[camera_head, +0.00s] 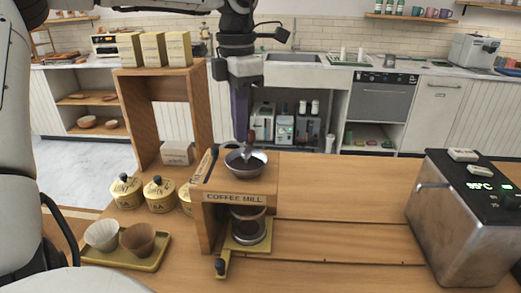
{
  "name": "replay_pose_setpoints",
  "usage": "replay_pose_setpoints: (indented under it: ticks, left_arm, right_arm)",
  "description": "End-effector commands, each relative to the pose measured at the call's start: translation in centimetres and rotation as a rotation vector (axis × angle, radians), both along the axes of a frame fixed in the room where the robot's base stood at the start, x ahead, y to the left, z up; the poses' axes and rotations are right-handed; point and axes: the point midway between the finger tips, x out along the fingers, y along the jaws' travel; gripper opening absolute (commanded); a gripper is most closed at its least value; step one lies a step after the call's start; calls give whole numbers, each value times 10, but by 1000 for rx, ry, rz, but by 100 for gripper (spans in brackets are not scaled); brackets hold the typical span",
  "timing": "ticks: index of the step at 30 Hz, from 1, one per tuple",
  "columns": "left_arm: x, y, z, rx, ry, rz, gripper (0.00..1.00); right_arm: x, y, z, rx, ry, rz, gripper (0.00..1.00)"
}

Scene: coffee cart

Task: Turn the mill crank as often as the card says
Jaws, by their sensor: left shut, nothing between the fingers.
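The wooden coffee mill (235,198), labelled COFFEE MILL, stands on the counter in the middle. A dark metal bowl-shaped hopper (246,163) sits on its top. A small reddish-brown knob (251,137), perhaps the crank's handle, shows just above the hopper; the rest of the crank is hard to make out. My left gripper (241,138) points down over the hopper, shut and empty, with its tips close beside the knob; I cannot tell if they touch. A narrow upright piece (206,164) at the mill's left edge may be the card; its writing is unreadable. My right gripper is out of view.
Yellow canisters (159,194) and a tray (151,262) with two cups stand left of the mill. A wooden shelf (140,120) with boxes on top rises behind them. A metal appliance (458,225) reading 96°C stands right. The counter between is clear.

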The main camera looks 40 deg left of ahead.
Motion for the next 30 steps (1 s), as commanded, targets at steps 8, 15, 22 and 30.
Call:
replay_pose_setpoints:
  ticks: [8, 15, 22, 30]
  left_arm:
    - [13, -8, 0, 0, -3, 0, 0]
    - [12, -9, 0, 0, -2, 0, 0]
    - [19, -19, 0, 2, -2, -1, 0]
    - [21, -23, 0, -1, -3, 0, 0]
  right_arm:
    - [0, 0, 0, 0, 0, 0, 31]
    - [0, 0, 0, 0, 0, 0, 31]
    - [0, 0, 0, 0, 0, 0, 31]
    - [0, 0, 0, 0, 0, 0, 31]
